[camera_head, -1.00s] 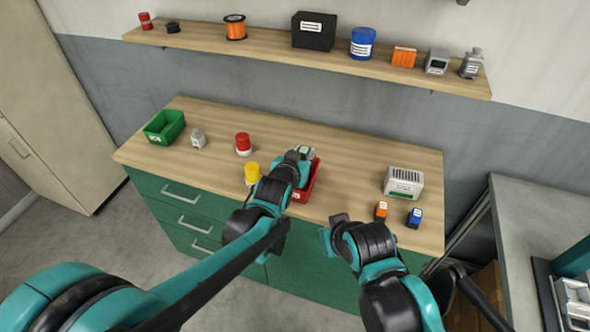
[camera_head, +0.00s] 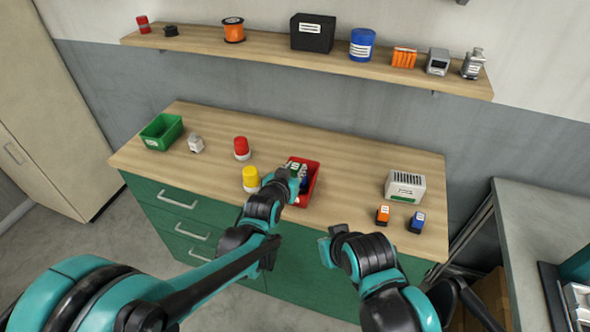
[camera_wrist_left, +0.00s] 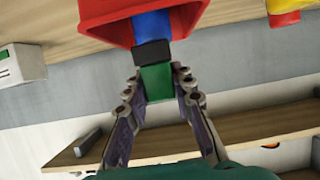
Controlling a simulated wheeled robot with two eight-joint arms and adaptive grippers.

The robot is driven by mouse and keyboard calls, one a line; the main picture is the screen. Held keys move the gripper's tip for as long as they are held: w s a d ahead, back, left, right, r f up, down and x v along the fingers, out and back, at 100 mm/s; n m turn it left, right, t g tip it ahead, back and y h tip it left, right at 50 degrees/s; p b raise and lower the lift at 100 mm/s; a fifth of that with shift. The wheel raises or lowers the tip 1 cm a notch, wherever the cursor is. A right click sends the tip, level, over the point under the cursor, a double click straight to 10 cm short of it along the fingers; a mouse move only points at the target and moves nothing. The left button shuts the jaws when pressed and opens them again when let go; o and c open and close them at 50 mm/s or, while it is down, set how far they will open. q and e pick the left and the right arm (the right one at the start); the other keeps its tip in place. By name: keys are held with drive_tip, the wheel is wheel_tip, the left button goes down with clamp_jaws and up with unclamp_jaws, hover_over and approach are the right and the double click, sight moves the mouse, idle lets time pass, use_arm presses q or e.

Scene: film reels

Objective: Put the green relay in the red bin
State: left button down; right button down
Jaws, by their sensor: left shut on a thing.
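The green relay (camera_wrist_left: 156,82) is between the fingertips of my left gripper (camera_wrist_left: 155,90) in the left wrist view. My left gripper also shows in the head view (camera_head: 292,176), shut on the relay at the left part of the red bin (camera_head: 316,180). The relay's black end points toward the bin's mouth, which shows in the wrist view (camera_wrist_left: 112,14). A blue item (camera_wrist_left: 152,26) shows inside the bin, beyond the relay. I cannot tell if the relay touches it. My right gripper (camera_head: 332,240) hangs by the counter's front edge; its fingers are unclear.
A yellow-topped item (camera_head: 251,178) stands just left of the bin, with a red-topped one (camera_head: 241,147) behind it. A green bin (camera_head: 162,132) is far left. A grey-white box (camera_head: 405,186), an orange relay (camera_head: 382,215) and a blue relay (camera_head: 417,222) stand right.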

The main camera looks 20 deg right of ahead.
use_arm(q)
drive_tip(key=shift+f, duration=0.35)
drive_tip(key=c, duration=1.3)
unclamp_jaws()
drive_tip(key=shift+r, duration=0.1)
drive_tip(key=shift+r, duration=0.35)
drive_tip(key=p+v, duration=0.4)
drive_tip(key=v, duration=0.7)
drive_tip(key=s+a+n+g+y, duration=0.1)
drive_tip(key=s+a+n+y, duration=0.1)
drive_tip(key=s+a, duration=0.3)
drive_tip(key=s+a+f+n+g+y, duration=0.1)
drive_tip(key=s+a, duration=0.4)
drive_tip(key=a, duration=0.9)
drive_tip(key=s+a+n+g+y, duration=0.2)
drive_tip(key=s+a, duration=0.4)
drive_tip(key=a, duration=0.4)
drive_tip(key=shift+f+n+y, duration=0.3)
drive_tip(key=shift+n+y, duration=0.5)
drive_tip(key=shift+y, duration=0.4)
